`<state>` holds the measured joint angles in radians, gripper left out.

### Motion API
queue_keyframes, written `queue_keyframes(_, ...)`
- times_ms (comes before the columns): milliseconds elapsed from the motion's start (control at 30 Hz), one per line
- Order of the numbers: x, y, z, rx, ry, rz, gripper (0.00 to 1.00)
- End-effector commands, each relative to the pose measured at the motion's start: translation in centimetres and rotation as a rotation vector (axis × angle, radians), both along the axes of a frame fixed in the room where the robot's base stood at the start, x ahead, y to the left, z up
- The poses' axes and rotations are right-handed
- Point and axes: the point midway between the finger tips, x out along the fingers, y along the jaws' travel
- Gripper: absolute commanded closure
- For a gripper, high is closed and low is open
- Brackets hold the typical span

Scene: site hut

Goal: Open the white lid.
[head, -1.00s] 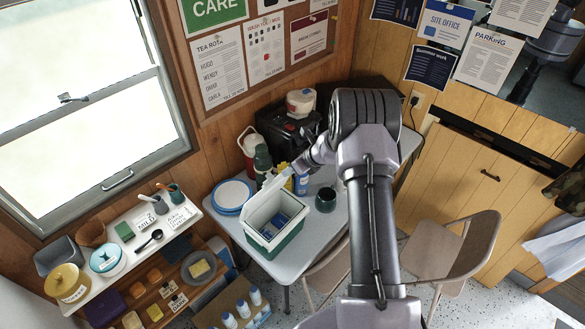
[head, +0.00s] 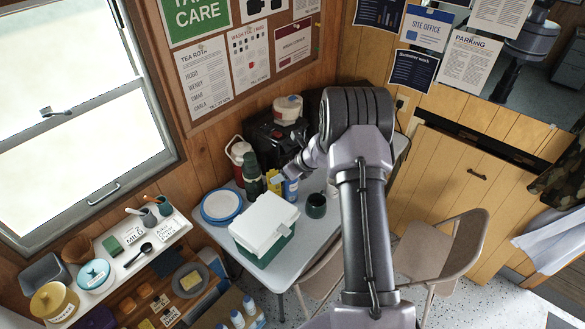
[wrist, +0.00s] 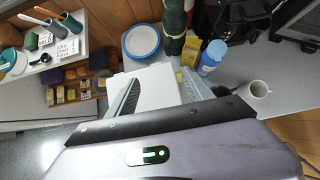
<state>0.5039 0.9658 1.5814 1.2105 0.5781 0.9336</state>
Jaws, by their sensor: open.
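The white lid (head: 262,215) lies down on a cool box with a green lower body (head: 268,252), on the light grey table. The lid hides the inside of the box. In the wrist view the white lid (wrist: 160,84) shows between the open fingers of my gripper (wrist: 163,88). The gripper holds nothing; whether a finger touches the lid I cannot tell.
A blue-rimmed plate (head: 222,205) lies left of the box. A dark green flask (head: 251,172), a red and white jug (head: 238,158) and a yellow box (head: 274,183) stand behind. A dark green mug (head: 316,205) stands at right. A folding chair (head: 445,250) is further right.

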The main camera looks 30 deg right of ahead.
Motion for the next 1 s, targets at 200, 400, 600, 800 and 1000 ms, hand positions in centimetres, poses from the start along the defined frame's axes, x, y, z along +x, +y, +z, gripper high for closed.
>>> queue_keyframes(200,-4.2,-1.7,6.0,-0.003,-0.003,-0.003,0.4)
queue_keyframes(400,-7.5,-2.8,10.3,-0.002,-0.002,-0.003,0.4)
queue_keyframes(600,-8.8,-3.2,11.9,-0.002,-0.001,0.0,0.4)
queue_keyframes(800,-8.9,-3.2,12.0,-0.001,0.0,-0.001,0.4)
queue_keyframes(1000,-8.8,-3.2,11.9,-0.001,0.0,0.0,0.4)
